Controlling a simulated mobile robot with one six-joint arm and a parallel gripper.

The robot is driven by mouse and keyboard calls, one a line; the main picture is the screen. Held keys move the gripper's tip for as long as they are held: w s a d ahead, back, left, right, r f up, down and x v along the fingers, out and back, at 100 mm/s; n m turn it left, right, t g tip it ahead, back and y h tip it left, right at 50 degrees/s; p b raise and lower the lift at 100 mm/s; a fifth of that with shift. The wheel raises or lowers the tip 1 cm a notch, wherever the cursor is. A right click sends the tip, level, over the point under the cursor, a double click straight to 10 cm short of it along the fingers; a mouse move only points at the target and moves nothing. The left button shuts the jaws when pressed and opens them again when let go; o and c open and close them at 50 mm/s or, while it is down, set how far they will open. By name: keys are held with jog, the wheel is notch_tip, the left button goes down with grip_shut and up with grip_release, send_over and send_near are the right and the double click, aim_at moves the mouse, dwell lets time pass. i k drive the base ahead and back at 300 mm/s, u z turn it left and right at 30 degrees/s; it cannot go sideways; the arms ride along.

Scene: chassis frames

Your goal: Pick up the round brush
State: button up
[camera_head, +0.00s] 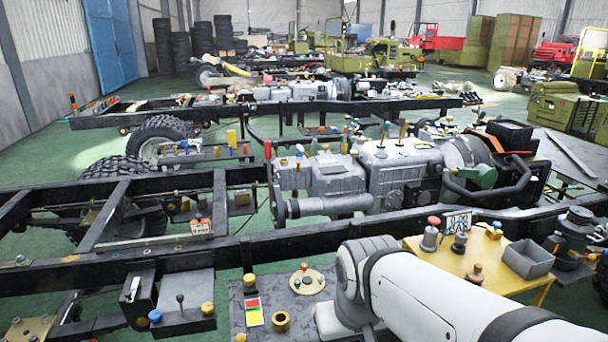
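I cannot make out a round brush for certain in the head view. On the grey plate (262,289) at the bottom middle stand a pale round disc with a small knob (306,281), a brass-coloured open ring (281,321) and a small yellow-topped knob (249,281). A red, yellow and green card (253,312) is there too. My white arm reaches in from the bottom right and covers the right part of this plate. My gripper does not show.
A black chassis frame (135,264) with an engine (403,178) spans the view. Tyres (160,140) and more vehicles lie behind. Green floor (38,165) shows at left.

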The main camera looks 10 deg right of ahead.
aim_at(474, 276)
jog(key=z, duration=1.45)
